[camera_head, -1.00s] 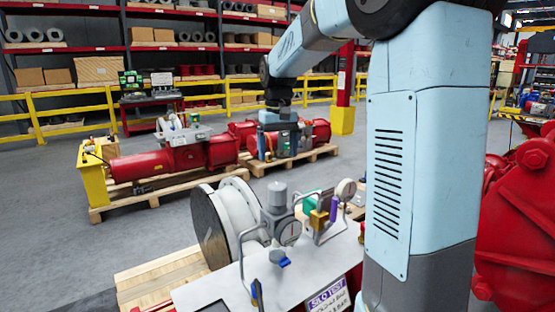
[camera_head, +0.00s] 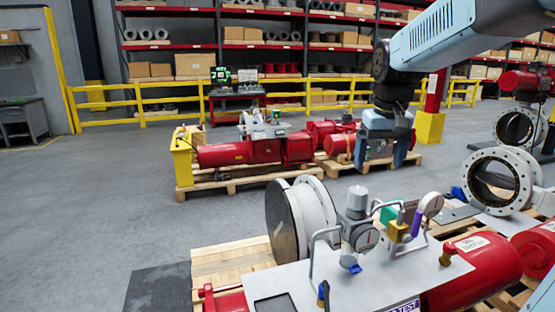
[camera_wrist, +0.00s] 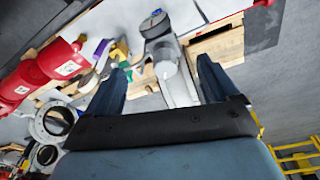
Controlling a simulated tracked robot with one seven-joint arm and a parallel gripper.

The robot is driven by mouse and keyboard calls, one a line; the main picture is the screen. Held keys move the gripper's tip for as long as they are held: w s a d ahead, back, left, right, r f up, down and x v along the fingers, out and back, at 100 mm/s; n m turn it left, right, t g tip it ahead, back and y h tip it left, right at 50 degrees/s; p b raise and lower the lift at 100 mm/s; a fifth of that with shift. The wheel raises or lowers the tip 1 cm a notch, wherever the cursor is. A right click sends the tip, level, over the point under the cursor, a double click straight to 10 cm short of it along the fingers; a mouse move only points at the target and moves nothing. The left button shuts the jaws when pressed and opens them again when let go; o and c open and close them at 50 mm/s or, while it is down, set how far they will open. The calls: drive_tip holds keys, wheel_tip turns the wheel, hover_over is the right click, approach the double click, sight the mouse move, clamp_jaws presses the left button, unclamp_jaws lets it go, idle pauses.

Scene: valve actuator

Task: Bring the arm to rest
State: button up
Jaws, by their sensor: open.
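My light-blue arm reaches in from the upper right of the head view, with its forearm (camera_head: 450,35) sloping down to a black wrist joint. My gripper (camera_head: 381,163) hangs from it pointing down, its two fingers apart with nothing held. In the head view it appears in front of the red actuators on the far pallet, above the gauge panel in the foreground. In the wrist view my gripper (camera_wrist: 160,72) shows two spread dark-blue fingers. The gauge assembly and white-grey flanged piece (camera_wrist: 172,80) appear between and beyond the fingers, apart from them.
A test panel (camera_head: 340,285) with a gauge (camera_head: 366,237) and piping stands in the foreground. A flanged spool (camera_head: 303,217) is beside it. Red actuators (camera_head: 238,153) lie on a pallet (camera_head: 250,181) behind. White-flanged valves (camera_head: 500,180) stand at right. The left floor is clear.

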drive_tip(key=s+f+t, duration=0.3)
drive_tip(key=s+f, duration=0.1)
drive_tip(key=s, duration=1.3)
drive_tip(key=shift+f+t, duration=0.15)
drive_tip(key=shift+t, duration=0.15)
idle(2.7)
